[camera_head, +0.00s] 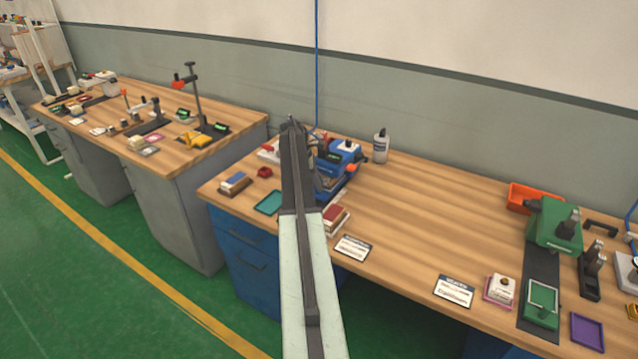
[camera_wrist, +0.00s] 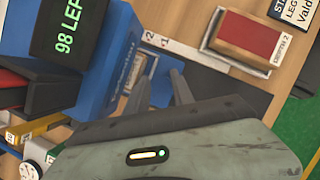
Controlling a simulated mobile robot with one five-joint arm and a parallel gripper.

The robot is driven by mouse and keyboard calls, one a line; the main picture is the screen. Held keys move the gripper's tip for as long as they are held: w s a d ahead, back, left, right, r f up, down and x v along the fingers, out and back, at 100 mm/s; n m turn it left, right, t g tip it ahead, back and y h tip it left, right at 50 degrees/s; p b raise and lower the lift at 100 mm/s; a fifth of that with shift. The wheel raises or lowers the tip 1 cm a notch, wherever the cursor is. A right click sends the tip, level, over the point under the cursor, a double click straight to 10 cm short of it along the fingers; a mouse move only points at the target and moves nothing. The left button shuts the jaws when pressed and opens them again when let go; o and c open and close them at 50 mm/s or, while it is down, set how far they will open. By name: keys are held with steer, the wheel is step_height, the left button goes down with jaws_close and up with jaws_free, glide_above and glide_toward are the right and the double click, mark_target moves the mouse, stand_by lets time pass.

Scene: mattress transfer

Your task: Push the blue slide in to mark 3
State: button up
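A blue machine (camera_head: 347,152) stands at the back of the middle bench, partly hidden by my arm. In the wrist view the blue machine (camera_wrist: 92,75) fills the upper left, with a dark display (camera_wrist: 68,30) in green characters. A blue part with pale lettering (camera_wrist: 125,48) faces my fingers; I cannot tell whether it is the slide. A white scale strip (camera_wrist: 185,52) beside it shows marks 1 and 2; mark 3 cannot be made out. My gripper (camera_wrist: 159,90) has two grey fingers apart, near the blue part, with nothing clearly held. Contact cannot be told.
A wooden block with a red top (camera_wrist: 248,38) lies beside the strip, right of my fingers. A teal tray (camera_head: 270,202) and white cards (camera_head: 353,247) lie near the front edge. The bench's middle right is clear.

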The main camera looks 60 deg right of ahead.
steer(key=p+v, duration=0.5)
steer(key=v, duration=0.2)
steer(key=shift+p, duration=0.3)
